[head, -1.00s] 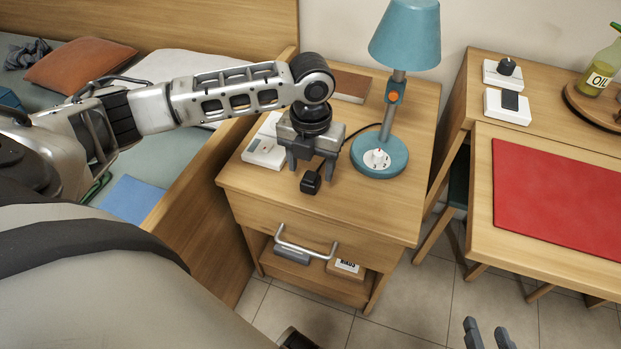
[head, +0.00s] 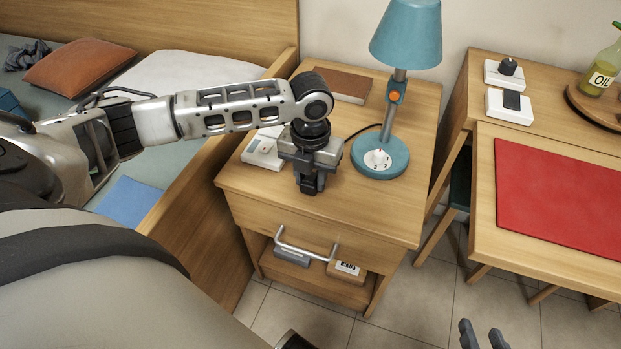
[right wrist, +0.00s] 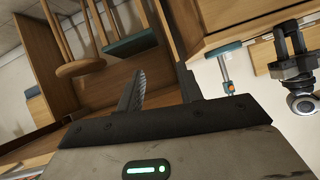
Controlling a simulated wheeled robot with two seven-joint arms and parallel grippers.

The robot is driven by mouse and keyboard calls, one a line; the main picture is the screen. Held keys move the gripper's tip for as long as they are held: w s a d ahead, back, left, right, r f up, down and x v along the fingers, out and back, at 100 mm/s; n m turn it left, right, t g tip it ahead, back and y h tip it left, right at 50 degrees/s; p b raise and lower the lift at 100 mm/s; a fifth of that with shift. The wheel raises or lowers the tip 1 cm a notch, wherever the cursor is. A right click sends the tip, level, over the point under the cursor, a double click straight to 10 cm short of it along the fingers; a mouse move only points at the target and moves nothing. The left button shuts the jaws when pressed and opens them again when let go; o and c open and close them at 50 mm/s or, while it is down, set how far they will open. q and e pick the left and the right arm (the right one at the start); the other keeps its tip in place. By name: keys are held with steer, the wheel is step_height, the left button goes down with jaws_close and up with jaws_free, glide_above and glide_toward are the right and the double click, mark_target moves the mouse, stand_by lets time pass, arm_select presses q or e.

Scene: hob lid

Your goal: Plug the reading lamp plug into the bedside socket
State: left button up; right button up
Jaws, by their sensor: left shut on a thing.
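My left gripper (head: 308,178) is above the front of the bedside table and shut on the black reading lamp plug (head: 309,185), which is mostly hidden between the fingers. The white bedside socket (head: 263,152) is a flat block on the table, left of and behind the gripper; my left arm partly covers it. The blue reading lamp (head: 393,90) stands at the right, with a round dial on its base; its black cord runs behind the gripper. My right gripper (head: 483,335) is empty and open, low at the bottom edge; its spread fingers show in the right wrist view (right wrist: 160,92).
A brown book (head: 343,86) lies at the back of the bedside table (head: 375,215). The drawer handle (head: 305,248) sticks out in front. The bed is at the left. A desk with a red mat (head: 560,195) and white switch blocks stands at the right.

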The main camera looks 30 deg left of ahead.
arm_select(q)
steer(key=shift+r, duration=0.15)
